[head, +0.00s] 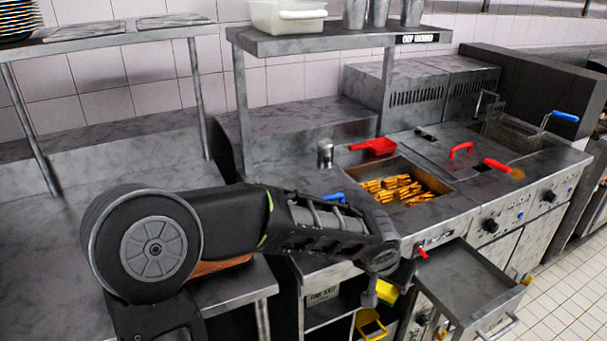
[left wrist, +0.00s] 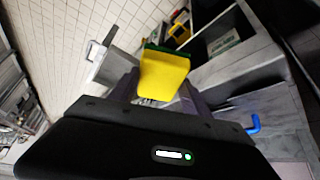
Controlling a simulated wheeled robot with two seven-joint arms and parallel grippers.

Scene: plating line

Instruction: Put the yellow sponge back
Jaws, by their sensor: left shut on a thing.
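The yellow sponge (left wrist: 163,78), with a green edge, is held between the fingers of my left gripper (left wrist: 160,88) in the left wrist view. In the head view the sponge (head: 387,292) shows partly behind the gripper (head: 371,294), which points down at the front of the counter. It is above and beside a yellow-rimmed item (head: 370,328) at the under-counter shelf opening. A yellow item also shows beyond the sponge in the left wrist view (left wrist: 180,32); what it is, I cannot tell. My right gripper is in neither view.
A drawer (head: 468,283) stands open to the right of the gripper. A labelled box (head: 322,298) sits in the under-counter shelf to the left. Above are a fries tray (head: 440,187), a red scoop (head: 374,146) and a blue handle (head: 334,197). Tiled floor (head: 560,290) is clear at right.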

